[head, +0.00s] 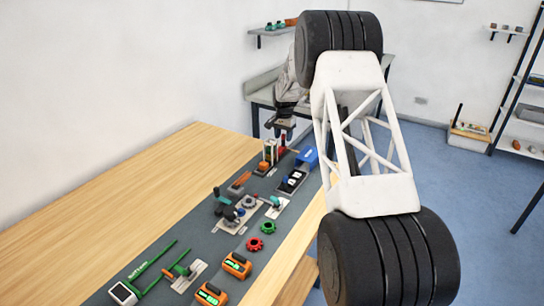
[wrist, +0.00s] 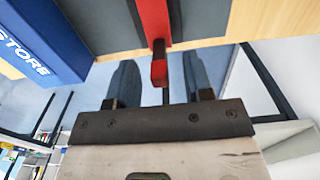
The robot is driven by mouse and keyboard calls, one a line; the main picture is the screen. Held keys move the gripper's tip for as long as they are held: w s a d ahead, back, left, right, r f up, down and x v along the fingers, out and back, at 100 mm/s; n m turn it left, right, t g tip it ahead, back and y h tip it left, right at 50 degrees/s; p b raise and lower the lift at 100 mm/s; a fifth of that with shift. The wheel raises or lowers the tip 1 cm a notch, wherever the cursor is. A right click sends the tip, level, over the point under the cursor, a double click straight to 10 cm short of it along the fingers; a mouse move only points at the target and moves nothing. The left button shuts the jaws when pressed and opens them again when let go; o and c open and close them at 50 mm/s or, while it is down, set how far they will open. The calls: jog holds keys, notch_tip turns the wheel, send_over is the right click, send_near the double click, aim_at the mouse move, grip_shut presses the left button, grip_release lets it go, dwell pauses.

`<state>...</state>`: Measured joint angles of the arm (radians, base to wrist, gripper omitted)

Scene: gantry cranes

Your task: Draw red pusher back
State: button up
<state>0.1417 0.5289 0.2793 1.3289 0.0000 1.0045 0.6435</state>
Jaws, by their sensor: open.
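The red pusher (head: 283,142) shows small at the far end of the grey mat in the head view, just below my gripper (head: 280,130). In the wrist view the red pusher (wrist: 154,22) is a long red bar with a narrower red tip at its near end. My gripper (wrist: 160,68) is open there, one dark finger on each side of the red tip. The tip appears between the fingers with gaps on both sides, and I see no contact. Its depth relative to the fingertips is hard to tell.
A blue block marked "STORE" (wrist: 38,42) stands left of the gripper in the wrist view; a blue box (head: 307,157) shows near the pusher in the head view. Several switches, knobs and orange devices (head: 237,265) line the mat. The wooden tabletop (head: 130,190) at left is clear.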

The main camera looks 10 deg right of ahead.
jog(key=shift+r, duration=3.55)
jog(key=shift+s+a+r, duration=0.1)
jog(key=shift+s+r, duration=0.2)
jog(key=shift+s, duration=0.05)
jog(key=s+a+r+n, duration=0.1)
jog(key=s+a+r, duration=0.2)
jog(key=s+r, duration=0.55)
jog(key=s+a+r+n+t, duration=0.1)
jog(key=s+a+r+n, duration=0.15)
jog(key=s, duration=1.05)
jog(key=s+a+r+n, duration=0.1)
jog(key=s+a+r, duration=0.2)
jog(key=s+r, duration=0.6)
jog(key=s+a+f+n, duration=0.1)
jog(key=s+f, duration=0.1)
jog(key=s, duration=1)
jog(key=s+a+f+n+t, duration=0.1)
jog(key=s+a+f+n, duration=0.1)
jog(key=s, duration=1.1)
jog(key=s+a+f+n, duration=0.1)
jog(key=s+f, duration=0.3)
jog(key=s, duration=0.9)
jog(key=shift+s+a+t, duration=0.25)
jog(key=shift+a+t, duration=0.05)
jog(key=shift+a, duration=0.2)
